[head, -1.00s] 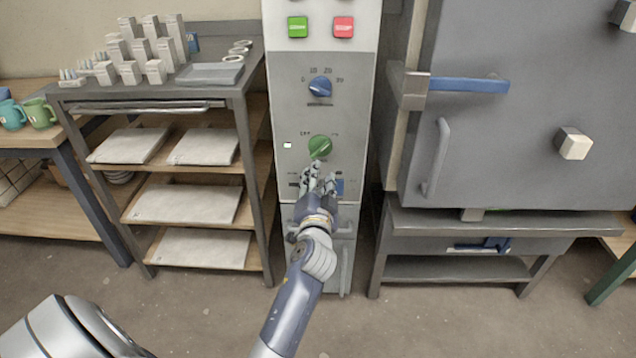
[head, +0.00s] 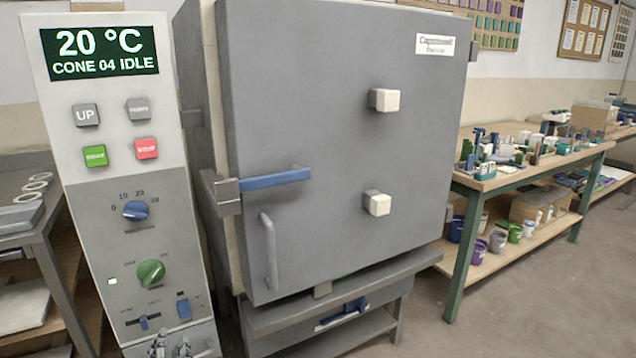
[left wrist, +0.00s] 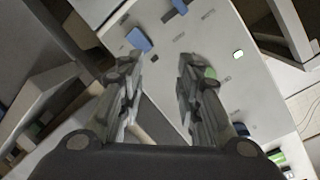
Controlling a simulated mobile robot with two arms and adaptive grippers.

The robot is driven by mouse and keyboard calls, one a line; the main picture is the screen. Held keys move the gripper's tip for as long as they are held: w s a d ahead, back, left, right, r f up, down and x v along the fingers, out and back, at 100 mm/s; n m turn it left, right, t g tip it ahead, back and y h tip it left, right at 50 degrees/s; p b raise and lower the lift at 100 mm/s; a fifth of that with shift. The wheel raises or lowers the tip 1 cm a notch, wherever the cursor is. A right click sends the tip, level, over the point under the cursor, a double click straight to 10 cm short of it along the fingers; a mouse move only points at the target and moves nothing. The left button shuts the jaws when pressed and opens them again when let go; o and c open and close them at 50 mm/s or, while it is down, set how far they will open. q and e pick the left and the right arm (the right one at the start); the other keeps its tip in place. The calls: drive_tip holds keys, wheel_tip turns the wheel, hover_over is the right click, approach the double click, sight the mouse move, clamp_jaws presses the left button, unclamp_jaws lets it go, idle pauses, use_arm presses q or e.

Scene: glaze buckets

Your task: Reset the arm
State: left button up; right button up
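My left gripper (head: 171,349) shows at the bottom edge of the head view, in front of the lower part of the kiln control panel (head: 130,235). In the left wrist view its two fingers (left wrist: 159,64) are spread apart with nothing between them. The green knob (head: 151,273) is above the gripper in the head view. In the left wrist view the green knob (left wrist: 210,73) is partly hidden behind the right-hand finger, and a blue switch (left wrist: 140,40) is near the left-hand fingertip. My right gripper is in neither view.
The display (head: 100,52) reads 20 °C, CONE 04 IDLE. The grey kiln door (head: 340,150) with its blue latch (head: 275,180) stands right of the panel, shut. A metal rack (head: 35,245) is on the left. A workbench (head: 530,165) with buckets below is on the right.

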use_arm(q)
drive_tip(key=s+d+f+g+h, duration=0.2)
drive_tip(key=s+d+f+g, duration=0.3)
drive_tip(key=f, duration=0.6)
drive_tip(key=s+d+f+g+h, duration=0.1)
drive_tip(key=s+d+f+h, duration=0.15)
drive_tip(key=s+f, duration=0.75)
drive_tip(key=s+d+f+g+h, duration=0.2)
drive_tip(key=s+d+f+g, duration=0.1)
drive_tip(key=s+f, duration=0.4)
drive_tip(key=s+d+f+g+h, duration=0.1)
drive_tip(key=s+d+f+g, duration=0.15)
drive_tip(key=s+f, duration=0.45)
drive_tip(key=s+a+f+g+p, duration=0.1)
drive_tip(key=s+a+p, duration=0.1)
drive_tip(key=s+p, duration=1.4)
drive_tip(key=s, duration=0.4)
drive_tip(key=shift+f+p, duration=0.3)
drive_tip(key=shift+f, duration=0.1)
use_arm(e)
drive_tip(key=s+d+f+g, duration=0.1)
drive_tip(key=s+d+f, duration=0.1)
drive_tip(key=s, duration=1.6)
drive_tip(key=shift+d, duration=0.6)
